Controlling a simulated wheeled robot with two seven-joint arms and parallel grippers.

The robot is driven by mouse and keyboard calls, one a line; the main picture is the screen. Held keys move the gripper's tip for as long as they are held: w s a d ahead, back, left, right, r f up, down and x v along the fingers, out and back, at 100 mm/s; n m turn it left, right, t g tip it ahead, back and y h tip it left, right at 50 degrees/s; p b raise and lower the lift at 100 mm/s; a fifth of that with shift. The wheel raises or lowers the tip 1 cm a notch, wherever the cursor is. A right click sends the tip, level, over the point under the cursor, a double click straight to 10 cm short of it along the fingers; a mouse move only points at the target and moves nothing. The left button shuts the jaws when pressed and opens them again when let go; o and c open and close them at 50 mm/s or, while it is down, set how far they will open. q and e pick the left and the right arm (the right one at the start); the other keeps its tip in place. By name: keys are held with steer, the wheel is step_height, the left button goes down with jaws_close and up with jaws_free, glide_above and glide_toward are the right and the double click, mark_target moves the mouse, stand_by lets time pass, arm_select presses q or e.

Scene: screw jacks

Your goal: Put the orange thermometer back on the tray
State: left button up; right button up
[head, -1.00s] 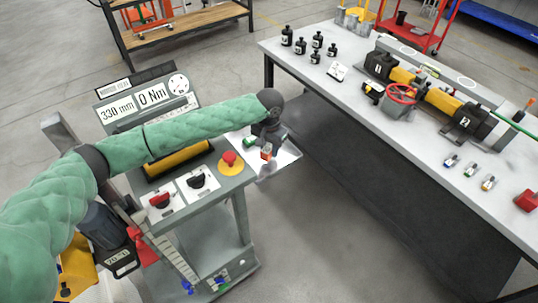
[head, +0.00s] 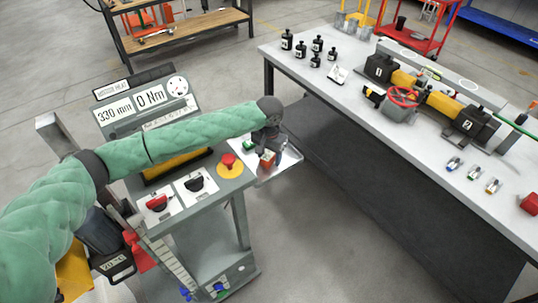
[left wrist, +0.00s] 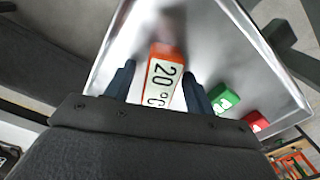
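The orange thermometer (left wrist: 165,78), a block with a white face reading 20 °C, is between the fingers of my left gripper (left wrist: 159,70) in the left wrist view. The finger tips stand apart, with a gap showing on the left side of the block; contact on the right side is unclear. In the head view the thermometer (head: 267,159) shows orange below my left gripper (head: 266,146), over the shiny metal tray (head: 289,159). The tray (left wrist: 215,45) fills the wrist view behind it. Whether its base touches the tray is hard to tell. My right gripper is not in view.
A green block (left wrist: 224,98) and a red block (left wrist: 256,121) are in the tray beside the thermometer. The grey console (head: 215,185) with a red button (head: 228,160) adjoins the tray. A long workbench (head: 350,92) stands to the right, with floor between.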

mark_target(269, 154)
arm_select(q)
steer(key=shift+r, duration=0.2)
steer(key=shift+r+b, duration=0.6)
steer(key=shift+r, duration=0.15)
step_height(269, 154, up, 10)
steer(key=b, duration=0.3)
steer(key=shift+r, duration=0.2)
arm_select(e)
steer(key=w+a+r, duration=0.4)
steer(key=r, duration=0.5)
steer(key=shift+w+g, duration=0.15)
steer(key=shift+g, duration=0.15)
